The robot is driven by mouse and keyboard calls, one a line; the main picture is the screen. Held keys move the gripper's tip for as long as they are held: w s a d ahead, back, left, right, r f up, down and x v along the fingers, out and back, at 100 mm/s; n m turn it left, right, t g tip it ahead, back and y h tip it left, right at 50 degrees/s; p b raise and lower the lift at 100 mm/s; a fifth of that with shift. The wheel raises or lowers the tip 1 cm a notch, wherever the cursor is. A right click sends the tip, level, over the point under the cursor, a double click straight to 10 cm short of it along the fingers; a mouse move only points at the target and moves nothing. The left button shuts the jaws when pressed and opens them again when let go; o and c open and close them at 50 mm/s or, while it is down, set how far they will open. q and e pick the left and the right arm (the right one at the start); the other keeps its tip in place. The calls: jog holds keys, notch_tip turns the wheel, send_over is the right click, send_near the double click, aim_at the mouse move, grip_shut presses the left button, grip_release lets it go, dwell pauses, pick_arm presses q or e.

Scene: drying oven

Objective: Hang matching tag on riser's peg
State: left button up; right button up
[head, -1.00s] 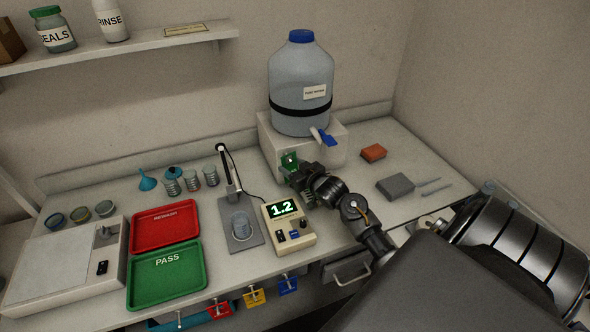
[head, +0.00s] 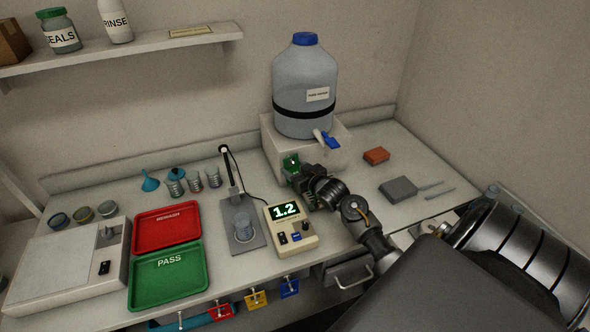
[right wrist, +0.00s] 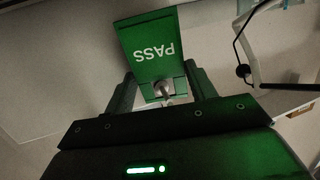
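The green PASS tag (right wrist: 151,50) is between the fingers of my right gripper (right wrist: 163,92), which meet its side edges at one end. In the right wrist view its lettering is upside down. A short grey stem (right wrist: 163,88) shows at the held end; I cannot tell whether it is the riser's peg through the tag. In the head view, the tag (head: 291,164) is upright at the front left of the pale riser (head: 325,160), with my right gripper (head: 303,176) just right of and below it. The riser's peg is not clearly visible. My left gripper is out of view.
A water jug (head: 304,90) with a blue tap stands on the riser. A meter (head: 291,227) reading 1.2 and a probe stand (head: 238,215) are left of my arm. Red (head: 166,219) and green (head: 168,296) trays lie further left. Red, yellow and blue tags (head: 289,288) hang at the bench front.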

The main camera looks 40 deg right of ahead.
jog(key=o, duration=0.4)
jog(key=shift+o, duration=0.2)
jog(key=b+v, duration=0.2)
jog(key=v, duration=0.8)
jog(key=shift+s, duration=0.4)
jog(key=shift+a, duration=0.1)
